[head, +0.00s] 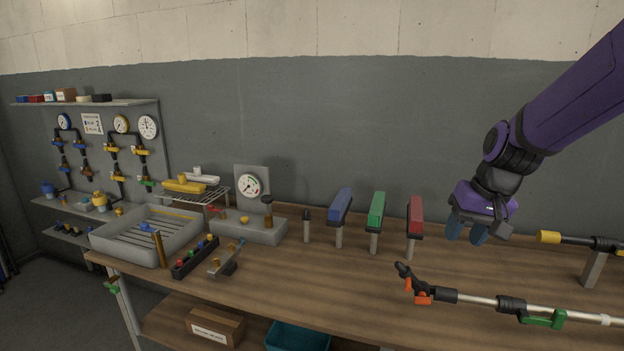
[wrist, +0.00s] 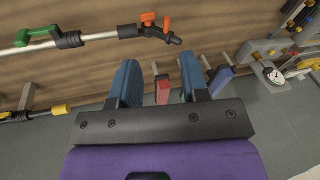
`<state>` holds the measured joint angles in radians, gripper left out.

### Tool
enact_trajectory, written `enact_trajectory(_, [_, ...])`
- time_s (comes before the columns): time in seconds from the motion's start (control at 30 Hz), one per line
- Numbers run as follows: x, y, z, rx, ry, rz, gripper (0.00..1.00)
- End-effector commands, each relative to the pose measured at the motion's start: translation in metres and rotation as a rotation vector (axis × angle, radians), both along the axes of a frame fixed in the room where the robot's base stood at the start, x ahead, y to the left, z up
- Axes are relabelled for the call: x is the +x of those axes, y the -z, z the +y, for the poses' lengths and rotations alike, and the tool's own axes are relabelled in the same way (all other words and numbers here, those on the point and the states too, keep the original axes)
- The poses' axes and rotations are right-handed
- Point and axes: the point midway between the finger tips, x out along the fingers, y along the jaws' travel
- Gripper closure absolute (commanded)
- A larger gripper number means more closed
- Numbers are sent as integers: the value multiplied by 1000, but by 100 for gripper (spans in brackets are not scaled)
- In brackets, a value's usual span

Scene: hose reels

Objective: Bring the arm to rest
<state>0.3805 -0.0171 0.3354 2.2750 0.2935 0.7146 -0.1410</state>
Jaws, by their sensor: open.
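My arm is purple and black and reaches in from the upper right in the head view. My gripper (head: 467,231) hangs over the right part of the wooden bench (head: 330,290), with its blue fingers pointing down. In the wrist view my gripper (wrist: 162,85) shows two blue fingers set well apart, with nothing held between them. The gripper is open and stands clear above the bench, behind the spray lance (head: 475,299) and to the right of the red-topped post (head: 415,215).
Blue (head: 340,206) and green (head: 376,211) blocks stand on posts left of the red one. A yellow-tipped pole (head: 549,237) lies to the gripper's right. A gauge box (head: 248,228) and grey tray (head: 110,243) stand further left. The bench's front middle is clear.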

Motion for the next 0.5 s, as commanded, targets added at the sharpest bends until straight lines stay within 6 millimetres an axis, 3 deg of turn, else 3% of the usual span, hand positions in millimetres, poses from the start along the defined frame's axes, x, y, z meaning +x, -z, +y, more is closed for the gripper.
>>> enact_trajectory(0.2, [-51, -42, 4, -92, -30, -64, 58])
enact_trajectory(0.5, [-126, -82, 2, -173, -50, -157, 58])
